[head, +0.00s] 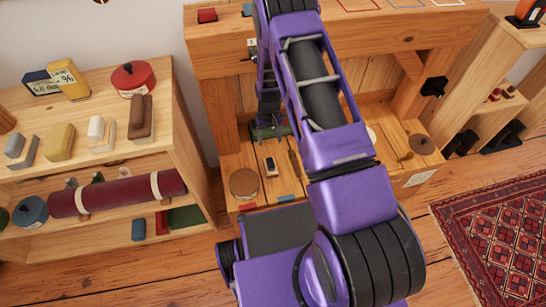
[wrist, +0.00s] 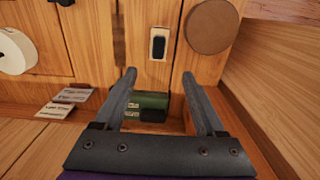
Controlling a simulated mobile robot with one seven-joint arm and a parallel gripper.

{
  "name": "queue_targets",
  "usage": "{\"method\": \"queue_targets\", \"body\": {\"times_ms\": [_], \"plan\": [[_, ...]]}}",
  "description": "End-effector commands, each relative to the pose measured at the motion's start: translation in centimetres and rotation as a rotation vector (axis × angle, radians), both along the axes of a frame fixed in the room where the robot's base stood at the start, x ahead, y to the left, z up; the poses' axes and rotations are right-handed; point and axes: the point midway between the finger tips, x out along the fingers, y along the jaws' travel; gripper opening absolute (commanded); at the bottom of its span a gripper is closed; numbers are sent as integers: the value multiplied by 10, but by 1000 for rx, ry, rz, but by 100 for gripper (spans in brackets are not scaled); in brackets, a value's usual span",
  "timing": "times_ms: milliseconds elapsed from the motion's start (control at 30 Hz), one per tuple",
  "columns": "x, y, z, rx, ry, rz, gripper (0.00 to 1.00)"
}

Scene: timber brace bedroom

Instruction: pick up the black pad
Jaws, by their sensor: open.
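A small black pad-like piece with a pale edge (wrist: 158,46) lies on the wooden shelf surface, past my fingertips in the wrist view; it also shows in the head view (head: 270,167). A green block with pale labels (wrist: 150,100) and a black piece against it (wrist: 153,115) show between my fingers. I cannot tell for sure which black piece is the pad. My gripper (wrist: 159,77) is open, with nothing held between its fingers. In the head view my gripper (head: 268,112) is low inside the wooden unit, partly hidden by shadow and my arm.
A round brown disc (wrist: 213,27) lies beside the small black piece. A white round thing (wrist: 15,50) and cards (wrist: 65,100) lie to the left in the wrist view. Wooden walls enclose the space. A shelf (head: 105,165) of blocks stands left in the head view.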

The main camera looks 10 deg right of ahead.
Motion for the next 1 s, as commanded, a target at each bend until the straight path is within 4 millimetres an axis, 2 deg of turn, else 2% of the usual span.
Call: {"method": "queue_targets", "body": {"times_ms": [167,500,633,867,1000], "plan": [[-4,0,-27,6,11,-1,72],[-3,0,-100,5,8,-2,72],[-2,0,-117,4,6,-2,72],[0,-1,-132,4,6,-2,72],[6,-3,-155,4,7,-2,72]]}}
